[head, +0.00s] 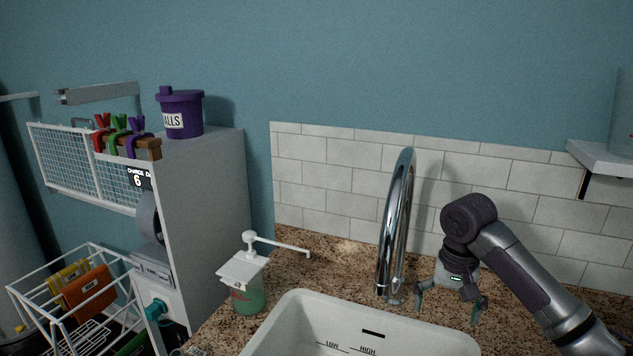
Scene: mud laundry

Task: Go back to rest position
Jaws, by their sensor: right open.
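My right gripper (449,304) hangs over the granite counter to the right of the chrome faucet (397,225). Its two fingers are spread apart and nothing shows between them. My right arm comes in from the lower right corner. My left gripper does not show in the head view.
A white sink (283,322) is at the bottom centre, with a soap dispenser (246,275) on the granite counter (302,268) to its left. A grey cabinet (205,190) holds a purple tub (181,112). A wire rack (75,290) stands lower left; a shelf (600,156) is at right.

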